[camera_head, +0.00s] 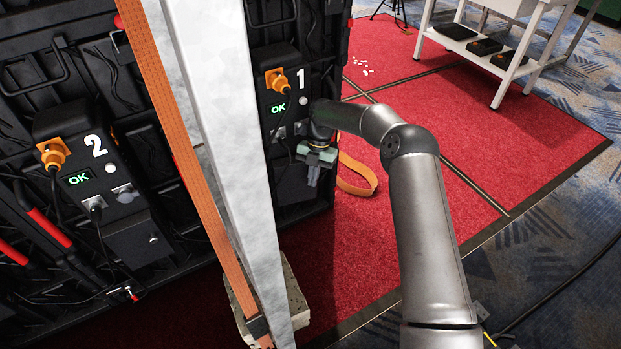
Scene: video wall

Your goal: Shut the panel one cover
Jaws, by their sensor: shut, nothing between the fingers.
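Panel one (301,99), a black unit marked with a white 1, is on the back of the video wall right of the white post. It has an orange plug at its upper left and a green OK display.
A white-grey post (214,150) and an orange strap (180,150) stand left of panel one. Panel two (120,205), marked 2, is further left. An orange strap loop (358,178) lies on the red carpet (400,90). A white table (515,45) stands at the upper right.

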